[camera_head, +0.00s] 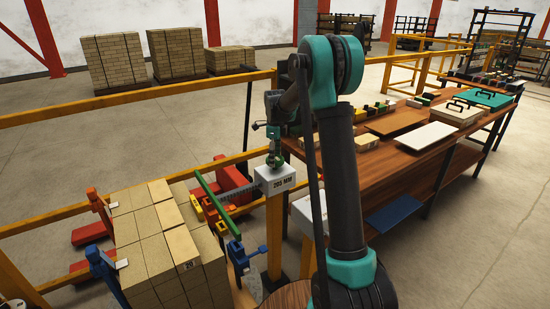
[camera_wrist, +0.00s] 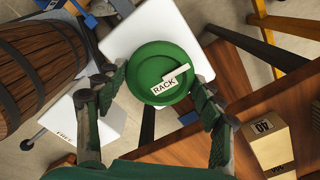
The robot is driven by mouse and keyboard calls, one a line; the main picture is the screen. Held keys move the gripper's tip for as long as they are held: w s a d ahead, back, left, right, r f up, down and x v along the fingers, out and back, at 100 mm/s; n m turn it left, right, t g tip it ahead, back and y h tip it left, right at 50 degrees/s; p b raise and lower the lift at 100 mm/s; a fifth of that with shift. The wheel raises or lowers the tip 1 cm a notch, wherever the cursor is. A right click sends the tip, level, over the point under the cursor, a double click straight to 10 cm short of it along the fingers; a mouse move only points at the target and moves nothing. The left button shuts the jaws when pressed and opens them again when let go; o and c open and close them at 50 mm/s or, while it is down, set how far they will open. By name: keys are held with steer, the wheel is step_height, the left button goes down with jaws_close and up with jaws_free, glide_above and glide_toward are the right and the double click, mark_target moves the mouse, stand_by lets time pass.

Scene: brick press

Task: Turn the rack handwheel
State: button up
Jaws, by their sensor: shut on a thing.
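The rack handwheel (camera_wrist: 148,60) is a round green dish with a white RACK label, seen nearly face-on in the wrist view. It sits on a white box (camera_wrist: 145,22), which also shows in the head view (camera_head: 275,182) with black lettering. My gripper (camera_wrist: 160,75) has one finger on each side of the wheel and is shut on its rim. In the head view my gripper (camera_head: 275,150) points down over the box, and the wheel is mostly hidden there. The toothed bar (camera_head: 238,191) runs left from the box.
A stack of tan bricks (camera_head: 155,240) with red and blue clamps stands at left. A wooden bench (camera_head: 410,150) with trays and boxes is at right. Yellow rails (camera_head: 130,97) cross behind. In the wrist view, a barrel (camera_wrist: 38,65) stands close at left.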

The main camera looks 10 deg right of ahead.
steer(key=shift+m, duration=1.9)
steer(key=o, duration=1.2)
steer(key=shift+c, duration=0.2)
step_height(320, 180, up, 12)
